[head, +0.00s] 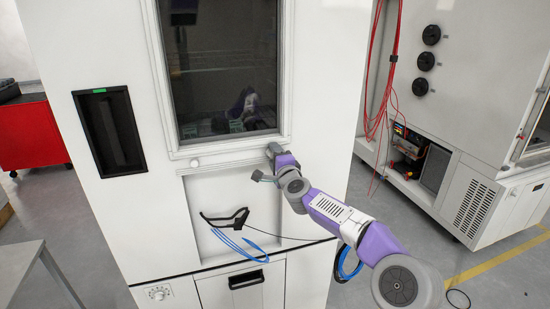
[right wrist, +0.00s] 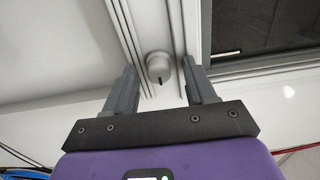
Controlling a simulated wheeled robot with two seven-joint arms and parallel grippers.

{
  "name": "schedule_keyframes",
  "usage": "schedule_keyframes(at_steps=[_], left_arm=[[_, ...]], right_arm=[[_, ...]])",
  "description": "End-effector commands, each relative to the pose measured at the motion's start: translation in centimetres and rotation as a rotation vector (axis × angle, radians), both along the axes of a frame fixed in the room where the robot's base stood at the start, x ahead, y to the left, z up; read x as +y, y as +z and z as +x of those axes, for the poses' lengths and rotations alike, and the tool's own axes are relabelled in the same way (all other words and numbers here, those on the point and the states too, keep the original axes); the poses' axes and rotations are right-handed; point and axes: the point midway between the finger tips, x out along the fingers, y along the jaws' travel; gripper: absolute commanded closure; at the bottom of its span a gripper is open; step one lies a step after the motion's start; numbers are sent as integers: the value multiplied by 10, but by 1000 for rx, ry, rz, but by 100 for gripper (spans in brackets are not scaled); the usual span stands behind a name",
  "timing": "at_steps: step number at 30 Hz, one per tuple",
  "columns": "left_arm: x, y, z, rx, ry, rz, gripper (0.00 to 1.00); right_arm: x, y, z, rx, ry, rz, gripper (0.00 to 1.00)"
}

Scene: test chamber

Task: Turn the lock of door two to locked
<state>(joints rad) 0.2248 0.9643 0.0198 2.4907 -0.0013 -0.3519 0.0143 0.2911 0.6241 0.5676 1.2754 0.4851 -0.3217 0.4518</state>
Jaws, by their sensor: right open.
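A small round grey knob (right wrist: 159,66) with a short dark mark sits on the pale door frame in the right wrist view. It appears between and beyond my right gripper's fingers (right wrist: 160,85), which are apart with nothing between them; whether they touch the knob cannot be told. In the head view my right gripper (head: 266,163) is in front of the white chamber, just below the dark window's lower right corner. A small pale knob (head: 195,163) shows on the lower window frame, left of the gripper; it may be the same knob. No door number is readable. My left gripper is out of view.
A black recessed handle (head: 109,131) is left of the window (head: 222,65). A black bracket (head: 225,218) and blue cables (head: 240,245) hang below the gripper. Another white cabinet (head: 470,90) with red cables stands right.

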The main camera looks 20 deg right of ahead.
Motion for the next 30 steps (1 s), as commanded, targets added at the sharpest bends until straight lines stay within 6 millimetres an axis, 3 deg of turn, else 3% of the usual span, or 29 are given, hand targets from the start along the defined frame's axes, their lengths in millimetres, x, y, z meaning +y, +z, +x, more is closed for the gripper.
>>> schedule_keyframes(at_steps=[5,19,30], left_arm=[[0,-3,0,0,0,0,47],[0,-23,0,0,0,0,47],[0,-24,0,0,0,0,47]], right_arm=[[-1,0,-6,-1,0,-2,44],[-3,-1,-67,-1,-1,-3,44],[-3,0,-76,-1,0,0,44]])
